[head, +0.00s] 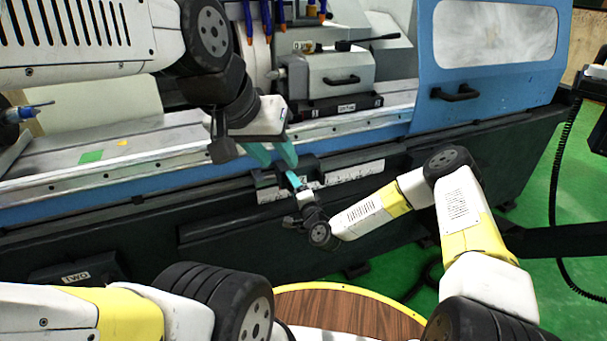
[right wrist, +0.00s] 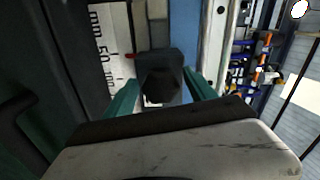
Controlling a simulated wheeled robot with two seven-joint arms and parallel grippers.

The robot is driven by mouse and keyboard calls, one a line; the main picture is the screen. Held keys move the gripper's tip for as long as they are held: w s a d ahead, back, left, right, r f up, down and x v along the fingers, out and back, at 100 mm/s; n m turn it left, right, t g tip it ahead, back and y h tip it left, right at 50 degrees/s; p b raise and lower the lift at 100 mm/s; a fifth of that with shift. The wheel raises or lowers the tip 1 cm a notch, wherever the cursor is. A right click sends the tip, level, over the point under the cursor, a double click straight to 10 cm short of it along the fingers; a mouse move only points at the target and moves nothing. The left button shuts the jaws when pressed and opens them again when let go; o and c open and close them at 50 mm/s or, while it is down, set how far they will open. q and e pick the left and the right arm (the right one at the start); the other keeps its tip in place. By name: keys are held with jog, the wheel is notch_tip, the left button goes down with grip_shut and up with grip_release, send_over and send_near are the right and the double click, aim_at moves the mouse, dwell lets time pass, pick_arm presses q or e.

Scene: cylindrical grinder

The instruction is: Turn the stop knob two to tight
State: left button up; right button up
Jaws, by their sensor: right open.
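A black round stop knob (right wrist: 160,87) sits on a dark block (right wrist: 157,62) in the right wrist view. The teal fingers of my right gripper (right wrist: 158,95) stand on either side of it. The fingers look spread; I cannot tell whether they touch the knob. In the head view my right gripper (head: 293,181) is at the front rail of the grinder, and it largely hides the knob. My left gripper (head: 273,154) has its two teal fingers apart and empty, just above and left of the right one. Which number the knob bears cannot be read here.
A white scale strip (head: 355,173) runs along the rail; it also shows in the right wrist view (right wrist: 112,45). The blue door (head: 480,90) with a black handle is at the right. A round wooden top (head: 345,312) is below.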

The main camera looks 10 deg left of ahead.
jog(key=v, duration=0.7)
jog(key=shift+d, duration=0.15)
jog(key=shift+s, duration=0.15)
